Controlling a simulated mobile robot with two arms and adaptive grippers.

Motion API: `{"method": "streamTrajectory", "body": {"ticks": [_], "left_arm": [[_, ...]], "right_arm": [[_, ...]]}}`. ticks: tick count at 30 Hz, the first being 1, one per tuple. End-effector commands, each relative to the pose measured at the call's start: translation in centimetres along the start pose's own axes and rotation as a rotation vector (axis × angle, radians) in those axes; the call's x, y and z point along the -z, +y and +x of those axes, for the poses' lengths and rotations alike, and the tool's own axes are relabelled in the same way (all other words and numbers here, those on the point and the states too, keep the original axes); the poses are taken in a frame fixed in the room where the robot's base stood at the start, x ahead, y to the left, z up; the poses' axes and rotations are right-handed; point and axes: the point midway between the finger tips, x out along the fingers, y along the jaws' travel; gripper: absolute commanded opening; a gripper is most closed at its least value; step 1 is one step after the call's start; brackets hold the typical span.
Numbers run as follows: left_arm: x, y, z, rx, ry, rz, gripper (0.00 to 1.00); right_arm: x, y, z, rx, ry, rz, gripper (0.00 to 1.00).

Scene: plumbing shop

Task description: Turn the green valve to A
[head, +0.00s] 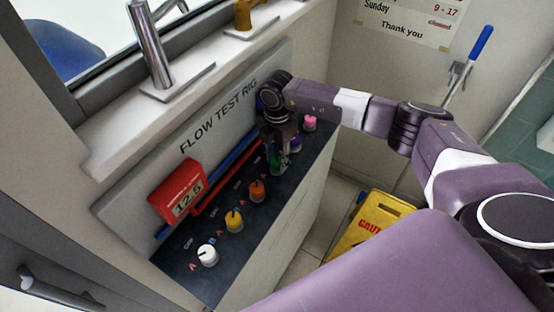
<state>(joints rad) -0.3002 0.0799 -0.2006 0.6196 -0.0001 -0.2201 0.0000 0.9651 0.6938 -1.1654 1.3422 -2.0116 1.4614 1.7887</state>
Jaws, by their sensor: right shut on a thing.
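The green valve (281,167) is a small knob in the row on the dark sloped panel (214,279) of the flow test rig. My right gripper (279,155) reaches down over it from above and is shut on it. The gripper hides much of the valve, so I cannot tell which way its pointer faces. The letter marks around the green valve are too small or covered to read. My left gripper is not in view.
White (208,256), yellow (234,221) and orange (257,191) knobs stand to the left of the green one; purple (295,144) and pink (309,123) knobs stand beyond it. A red display (178,191) reads about 12.5. A yellow caution sign (372,222) stands on the floor.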

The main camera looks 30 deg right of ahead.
Motion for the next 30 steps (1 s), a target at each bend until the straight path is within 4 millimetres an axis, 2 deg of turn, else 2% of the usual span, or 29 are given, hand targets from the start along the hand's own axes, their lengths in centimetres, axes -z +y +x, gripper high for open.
{"method": "streamTrajectory", "body": {"ticks": [30], "left_arm": [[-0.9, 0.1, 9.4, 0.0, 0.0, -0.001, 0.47]], "right_arm": [[0.0, 0.0, 0.5, 0.0, -0.001, -0.923, 0.05]]}}
